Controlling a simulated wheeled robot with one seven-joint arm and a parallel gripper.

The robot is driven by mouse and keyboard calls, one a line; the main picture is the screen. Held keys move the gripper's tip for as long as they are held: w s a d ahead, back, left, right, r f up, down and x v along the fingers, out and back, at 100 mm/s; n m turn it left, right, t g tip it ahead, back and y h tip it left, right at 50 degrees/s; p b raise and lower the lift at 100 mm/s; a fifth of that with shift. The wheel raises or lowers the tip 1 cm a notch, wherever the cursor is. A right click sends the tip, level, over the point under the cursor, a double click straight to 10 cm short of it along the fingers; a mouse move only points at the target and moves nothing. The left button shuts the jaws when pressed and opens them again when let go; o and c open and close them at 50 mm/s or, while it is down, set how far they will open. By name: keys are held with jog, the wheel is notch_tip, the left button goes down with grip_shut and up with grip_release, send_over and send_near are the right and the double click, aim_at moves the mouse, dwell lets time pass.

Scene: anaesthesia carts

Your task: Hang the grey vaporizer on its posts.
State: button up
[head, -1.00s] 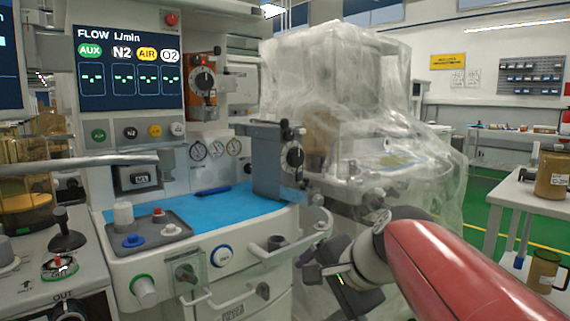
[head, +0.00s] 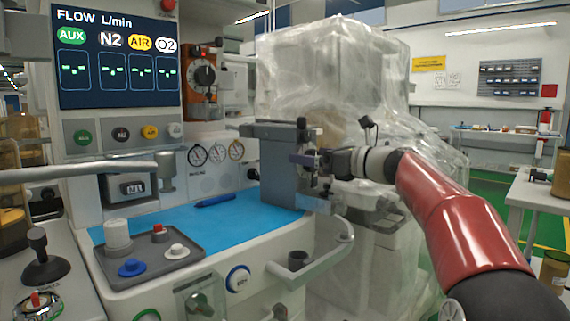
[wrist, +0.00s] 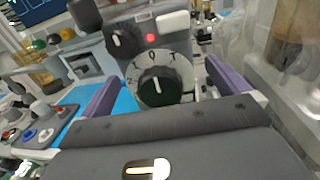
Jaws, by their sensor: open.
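My gripper (head: 312,162) is at the dial side of the vaporizer, coming from the right. In the wrist view its purple fingers stand apart, one each side of the dial, and I cannot tell if they touch it. An orange vaporizer (head: 203,85) hangs on the machine's back panel. I cannot make out free posts clearly; my view right of the orange one is cluttered.
A grey tray (head: 150,255) with knobs lies at the left. A handle rail (head: 325,262) juts out at front. A plastic-draped machine (head: 340,80) stands close behind on the right.

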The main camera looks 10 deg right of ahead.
aim_at(301, 151)
jog(key=x, duration=0.4)
jog(key=shift+a, duration=0.2)
jog(key=c, duration=1.8)
jog(key=shift+r+p, duration=0.25)
jog(key=shift+p, duration=0.05)
